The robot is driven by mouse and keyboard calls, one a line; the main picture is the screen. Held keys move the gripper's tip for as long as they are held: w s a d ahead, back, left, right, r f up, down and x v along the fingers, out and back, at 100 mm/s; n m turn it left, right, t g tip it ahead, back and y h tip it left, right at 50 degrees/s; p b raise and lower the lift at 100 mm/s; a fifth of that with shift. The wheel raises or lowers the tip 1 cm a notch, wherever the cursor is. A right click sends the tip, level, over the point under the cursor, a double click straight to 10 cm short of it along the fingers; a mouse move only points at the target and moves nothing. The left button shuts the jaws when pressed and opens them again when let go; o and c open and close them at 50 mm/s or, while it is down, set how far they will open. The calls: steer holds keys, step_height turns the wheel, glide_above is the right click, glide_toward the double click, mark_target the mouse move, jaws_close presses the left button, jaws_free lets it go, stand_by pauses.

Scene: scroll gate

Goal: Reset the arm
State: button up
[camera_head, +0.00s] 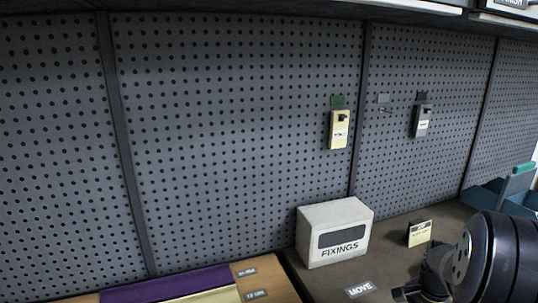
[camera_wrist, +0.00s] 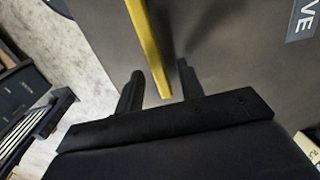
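My gripper (camera_wrist: 160,80) shows in the wrist view with its two black fingers apart. In the camera_head view, dark parts of my arm (camera_head: 493,258) fill the lower right corner above the worktop. The fingertips are not clear there.
A white FIXINGS box (camera_head: 318,252) stands against the pegboard (camera_head: 230,120). A small yellowish card (camera_head: 419,233) stands near my arm, and a MOVE label (camera_head: 360,289) lies in front. Two small devices (camera_head: 339,129) (camera_head: 421,120) hang above. A teal bin (camera_head: 487,194) is at right.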

step_height(320, 180, up, 11)
step_height(320, 180, down, 11)
steer(key=shift+s+r, duration=0.1)
steer(key=shift+s, duration=0.05)
steer(key=shift+w+f, duration=0.25)
steer(key=shift+w+a+n, duration=0.2)
steer(key=shift+w+n, duration=0.1)
steer(key=shift+n, duration=0.3)
steer(key=shift+r, duration=0.15)
